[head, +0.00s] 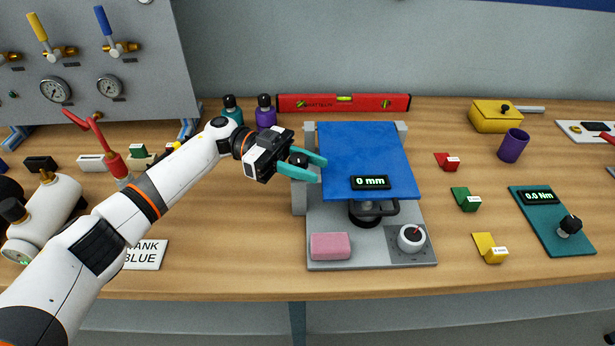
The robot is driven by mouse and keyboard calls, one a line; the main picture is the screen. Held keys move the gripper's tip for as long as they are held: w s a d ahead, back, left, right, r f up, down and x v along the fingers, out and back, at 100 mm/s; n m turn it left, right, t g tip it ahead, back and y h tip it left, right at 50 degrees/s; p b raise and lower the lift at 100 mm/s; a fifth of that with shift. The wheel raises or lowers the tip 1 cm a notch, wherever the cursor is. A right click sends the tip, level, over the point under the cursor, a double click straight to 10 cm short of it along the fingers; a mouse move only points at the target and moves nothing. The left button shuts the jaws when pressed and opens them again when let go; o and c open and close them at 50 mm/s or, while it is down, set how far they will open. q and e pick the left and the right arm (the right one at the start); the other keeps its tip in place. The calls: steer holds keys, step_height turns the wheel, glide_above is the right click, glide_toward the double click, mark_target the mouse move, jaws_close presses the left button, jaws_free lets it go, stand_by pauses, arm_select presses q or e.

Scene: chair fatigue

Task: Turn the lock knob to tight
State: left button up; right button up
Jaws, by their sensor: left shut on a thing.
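The test rig has a grey base plate (330,218) and a blue seat panel (360,150) raised above it. My left gripper (314,168), with teal fingers, is at the panel's left edge by the grey upright. It is shut on a small dark knob-like thing (298,157), mostly hidden between the fingers. I cannot tell how that thing is turned. My right gripper is not in view.
A display (370,182) on the panel reads 0 mm. A pink block (330,246) lies at the plate's front left. A red level (344,103) lies behind. Red, green and yellow blocks and a teal torque unit (548,222) reading 0.0 Nm stand right.

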arm_select(q)
steer(key=shift+s+m+g+y+b, duration=0.1)
steer(key=shift+m+g+y+b, duration=0.5)
steer(key=shift+g, duration=0.4)
steer(key=o, duration=1)
steer(key=b+v, duration=0.3)
steer(key=v, duration=0.4)
steer(key=shift+a, duration=0.25)
